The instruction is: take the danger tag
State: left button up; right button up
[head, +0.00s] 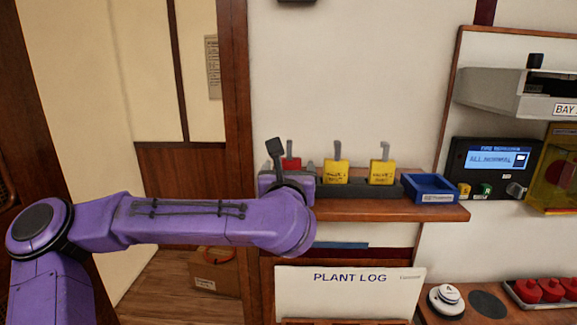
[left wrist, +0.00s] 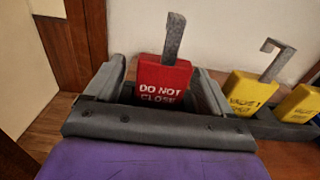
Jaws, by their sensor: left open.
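The red danger tag (left wrist: 164,76) reads "DO NOT CLOSE" and has a grey metal hook rising from its top. It stands upright at the left end of a dark rack on the shelf. In the head view the red tag (head: 291,161) is partly hidden behind my left arm. My left gripper (left wrist: 160,90) is open, with one finger on each side of the red tag. Whether either finger touches it I cannot tell. The tag's lower edge is hidden by the gripper's body. My right gripper is not in view.
Two yellow tags (head: 335,172) (head: 382,172) stand to the right in the same dark rack. A blue tray (head: 432,188) sits at the shelf's (head: 420,212) right end. A Plant Log board (head: 350,292) is below. A wooden post (head: 235,120) stands at the left.

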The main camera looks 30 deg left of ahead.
pick_arm(q)
jog(key=shift+d, duration=0.1)
jog(key=c, duration=1.1)
jog(key=shift+o, duration=0.2)
jog(key=shift+r, duration=0.15)
